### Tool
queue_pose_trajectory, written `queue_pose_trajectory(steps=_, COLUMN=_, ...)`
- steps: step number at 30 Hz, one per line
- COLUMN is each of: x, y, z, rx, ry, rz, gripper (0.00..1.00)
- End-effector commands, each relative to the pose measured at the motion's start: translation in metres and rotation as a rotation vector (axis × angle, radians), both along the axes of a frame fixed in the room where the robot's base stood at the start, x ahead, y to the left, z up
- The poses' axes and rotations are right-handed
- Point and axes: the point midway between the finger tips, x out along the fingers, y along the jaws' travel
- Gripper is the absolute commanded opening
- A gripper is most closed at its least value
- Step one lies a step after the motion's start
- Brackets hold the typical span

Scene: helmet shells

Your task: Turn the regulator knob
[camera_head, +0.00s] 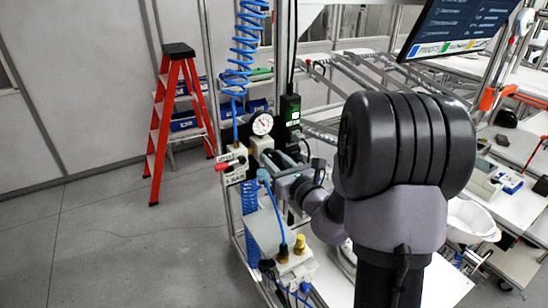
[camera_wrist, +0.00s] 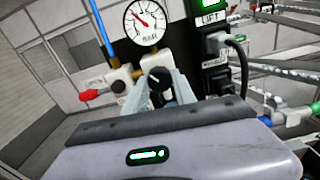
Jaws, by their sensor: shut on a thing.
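The regulator knob (camera_wrist: 158,77) is black with a light mark on its face. In the wrist view it sits below a round white pressure gauge (camera_wrist: 144,23) with a red needle. My gripper (camera_wrist: 160,88) is shut on the knob, with its light grey fingers on either side of it. In the head view the gauge (camera_head: 262,124) shows on the frame post, and my gripper (camera_head: 270,160) reaches in just below it. My own arm comes in from the right there, and the knob itself is mostly hidden by the gripper.
A red-handled valve (camera_head: 228,165) sits left of the regulator, with a coiled blue hose (camera_head: 243,50) above. A black box with a green display (camera_head: 290,110) is close on the right. A red stepladder (camera_head: 180,110) stands at left on open floor.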

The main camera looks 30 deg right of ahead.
Motion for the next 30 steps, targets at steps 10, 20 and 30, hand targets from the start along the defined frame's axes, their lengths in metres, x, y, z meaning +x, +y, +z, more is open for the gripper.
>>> queue_pose_trajectory(steps=10, x=-0.0001, y=0.0000, z=0.0032, rx=0.319, ry=0.012, rz=-0.001, gripper=0.00)
queue_pose_trajectory(steps=20, x=-0.0001, y=0.0001, z=0.0033, rx=0.634, ry=0.024, rz=-0.001, gripper=0.00)
queue_pose_trajectory(steps=30, x=-0.0002, y=0.0000, z=0.0037, rx=0.956, ry=0.034, rz=-0.001, gripper=0.00)
